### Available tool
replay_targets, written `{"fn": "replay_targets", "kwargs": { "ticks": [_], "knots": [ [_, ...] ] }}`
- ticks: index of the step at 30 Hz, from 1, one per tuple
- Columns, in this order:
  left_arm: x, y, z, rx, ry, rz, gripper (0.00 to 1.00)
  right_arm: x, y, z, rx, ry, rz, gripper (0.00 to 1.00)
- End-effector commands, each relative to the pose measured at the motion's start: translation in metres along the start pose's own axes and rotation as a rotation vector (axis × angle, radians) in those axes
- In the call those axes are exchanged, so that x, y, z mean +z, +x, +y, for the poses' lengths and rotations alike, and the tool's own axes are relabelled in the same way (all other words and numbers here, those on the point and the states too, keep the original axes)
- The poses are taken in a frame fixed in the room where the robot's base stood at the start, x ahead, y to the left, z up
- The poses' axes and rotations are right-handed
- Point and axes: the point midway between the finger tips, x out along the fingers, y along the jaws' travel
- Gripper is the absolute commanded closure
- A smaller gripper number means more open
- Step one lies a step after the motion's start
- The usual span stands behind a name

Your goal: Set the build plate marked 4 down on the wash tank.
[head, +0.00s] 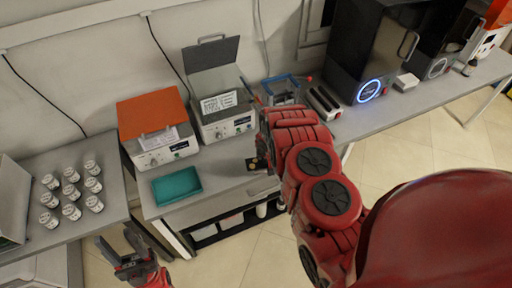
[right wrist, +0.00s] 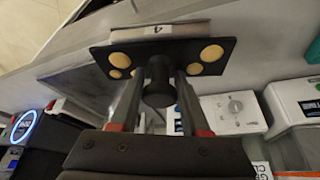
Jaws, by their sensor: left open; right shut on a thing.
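The build plate marked 4 (right wrist: 165,47) is a dark plate with tan discs and a pale block reading 4. My right gripper (right wrist: 160,78) is shut on its dark round knob. In the head view a dark bit with yellowish dots, apparently this plate (head: 258,164), shows beside my right arm, above the bench's front part; the right gripper is mostly hidden there. A white unit with a raised grey lid (head: 226,118) stands behind it, perhaps the wash tank; its label is unreadable. My left gripper (head: 118,245) is open and empty at the lower left, apart from the bench.
A white unit with an orange lid (head: 152,116) stands left of the grey-lidded one. A teal tray (head: 177,186) lies in front. Several white jars (head: 72,192) stand on the left table. A blue-framed container (head: 281,87) and dark printers (head: 366,50) are to the right.

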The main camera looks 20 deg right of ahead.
Motion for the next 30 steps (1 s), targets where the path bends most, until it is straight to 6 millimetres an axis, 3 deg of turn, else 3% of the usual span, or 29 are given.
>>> {"fn": "replay_targets", "kwargs": {
  "ticks": [8,21,30],
  "knots": [
    [0.001,-0.008,0.000,0.000,0.000,0.000,0.50,-0.027,0.002,0.028,0.030,0.069,0.006,1.00],
    [0.005,-0.030,0.002,0.000,0.000,0.000,0.50,-0.087,-0.005,0.097,0.123,0.276,0.003,1.00],
    [0.007,-0.041,0.002,0.000,0.000,0.000,0.50,-0.110,-0.013,0.121,0.163,0.364,0.005,1.00]
  ]
}}
